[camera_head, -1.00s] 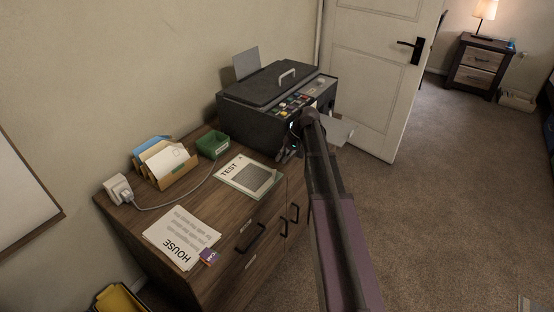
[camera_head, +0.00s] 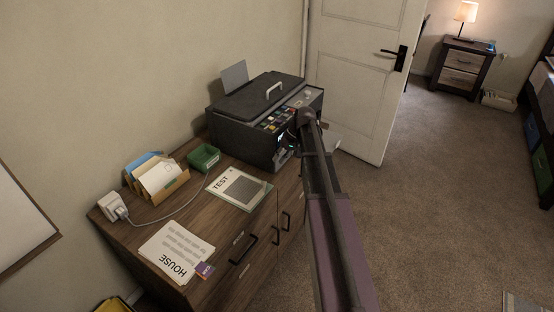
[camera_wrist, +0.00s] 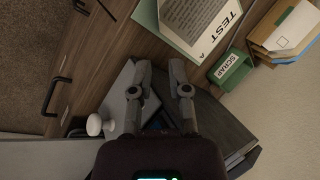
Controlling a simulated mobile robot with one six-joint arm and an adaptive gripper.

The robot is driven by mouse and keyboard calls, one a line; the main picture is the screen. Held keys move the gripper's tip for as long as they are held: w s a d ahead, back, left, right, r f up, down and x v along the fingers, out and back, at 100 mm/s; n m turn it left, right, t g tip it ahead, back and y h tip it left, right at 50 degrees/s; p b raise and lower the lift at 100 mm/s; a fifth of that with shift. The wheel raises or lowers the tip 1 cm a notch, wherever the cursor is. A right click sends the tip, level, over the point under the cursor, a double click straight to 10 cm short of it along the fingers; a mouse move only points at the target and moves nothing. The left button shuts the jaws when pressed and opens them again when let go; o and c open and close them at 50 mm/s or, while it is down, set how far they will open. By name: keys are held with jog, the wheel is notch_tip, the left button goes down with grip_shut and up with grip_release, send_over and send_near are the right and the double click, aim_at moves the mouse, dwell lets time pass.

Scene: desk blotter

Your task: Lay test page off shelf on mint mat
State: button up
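The white test page (camera_head: 241,187), printed TEST with a grey block, lies flat on the mint mat (camera_head: 213,189). Only a thin pale green border of the mat shows around it. In the wrist view the page (camera_wrist: 203,22) and the mat's edge (camera_wrist: 147,15) are at the top, cut off by the frame. My gripper (camera_wrist: 160,78) is open, its two fingers apart with nothing between them. It is beside the printer's front, clear of the page. In the head view my arm mostly hides the gripper.
The dark printer (camera_head: 252,105) stands at the cabinet's back end. A green scrap box (camera_head: 204,158), a card holder (camera_head: 165,187), a plug with a cable (camera_head: 113,206) and HOUSE papers (camera_head: 172,250) share the top. Carpet is open to the right of the cabinet.

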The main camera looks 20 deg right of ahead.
dwell(0.4)
jog(key=s+a+f+n+h, duration=0.1)
jog(key=s+a+h, duration=0.1)
jog(key=s+a, duration=0.6)
jog(key=s+a+f+h, duration=0.1)
jog(key=s+a+h, duration=0.2)
jog(key=s+a, duration=0.5)
jog(key=s, duration=0.5)
jog(key=shift+a+f+n+g+h, duration=0.15)
jog(key=shift+n+g+h, duration=0.15)
jog(key=shift+n+g, duration=0.1)
notch_tip(320, 180, up, 10)
jog(key=p, duration=1)
